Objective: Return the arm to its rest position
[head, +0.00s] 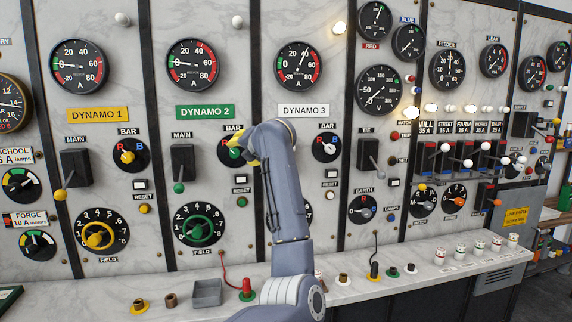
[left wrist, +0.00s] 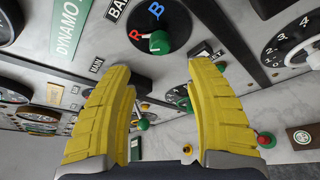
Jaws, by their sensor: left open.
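My left gripper (head: 248,150) is at the DYNAMO 2 BAR selector, its yellow fingers partly hidden behind my wrist in the head view. In the left wrist view the two yellow fingers (left wrist: 161,68) are spread wide with nothing between the pads. The green selector knob (left wrist: 160,42) sits just beyond the fingertips, apart from them, on its black dial with red R and blue B. In the head view the green knob (head: 235,153) is partly covered by the gripper. My right gripper is in neither view.
A marble panel carries gauges, the DYNAMO 2 label (head: 205,112), the green-tipped MAIN lever (head: 179,187) and a green FIELD dial (head: 200,224). The ledge below holds a grey box (head: 206,292) and a red plug (head: 246,287) on a cord. Space in front of the panel looks clear.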

